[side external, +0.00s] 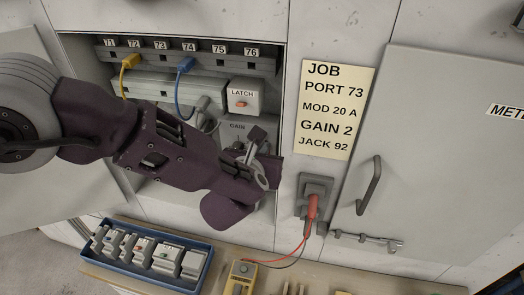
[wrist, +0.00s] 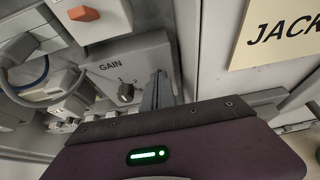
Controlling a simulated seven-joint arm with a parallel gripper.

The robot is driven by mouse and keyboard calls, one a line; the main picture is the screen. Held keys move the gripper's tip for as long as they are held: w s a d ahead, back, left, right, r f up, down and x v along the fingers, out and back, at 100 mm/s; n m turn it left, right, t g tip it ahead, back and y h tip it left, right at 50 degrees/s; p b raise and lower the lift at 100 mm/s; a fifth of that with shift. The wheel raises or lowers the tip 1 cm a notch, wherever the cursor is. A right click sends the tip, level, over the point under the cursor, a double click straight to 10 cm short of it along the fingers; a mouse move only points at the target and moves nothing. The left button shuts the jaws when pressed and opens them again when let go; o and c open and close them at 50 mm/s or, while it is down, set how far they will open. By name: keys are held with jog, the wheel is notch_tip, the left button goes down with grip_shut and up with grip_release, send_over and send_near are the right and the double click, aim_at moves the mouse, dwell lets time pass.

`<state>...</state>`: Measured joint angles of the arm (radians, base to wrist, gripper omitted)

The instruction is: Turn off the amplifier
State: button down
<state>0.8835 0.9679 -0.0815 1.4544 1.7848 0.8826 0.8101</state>
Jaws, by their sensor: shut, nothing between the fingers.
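A grey box labelled GAIN (side external: 237,126) sits inside the open cabinet, partly hidden behind my gripper (side external: 257,137). In the wrist view the GAIN box (wrist: 108,66) shows a dark round knob (wrist: 126,93) with small number marks around it. No box in view is labelled amplifier. A white box labelled LATCH (side external: 243,93) with an orange switch (side external: 241,104) stands above it; an orange switch (wrist: 84,14) also shows at the top of the wrist view. My gripper (wrist: 158,90) is shut and empty, in front of the GAIN box and to the right of the knob.
A numbered port strip (side external: 190,57) with yellow and blue cables runs above. A job note (side external: 334,110) reads port 73, mod 20 A, gain 2, jack 92. A red plug (side external: 312,207) sits in a wall socket. A blue tray (side external: 205,246) of modules lies below. A closed door handle (side external: 370,185) projects at right.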

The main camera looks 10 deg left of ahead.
jog(key=shift+r, duration=0.55)
jog(key=r+v, duration=0.1)
jog(key=v, duration=1.2)
jog(key=shift+r, duration=0.1)
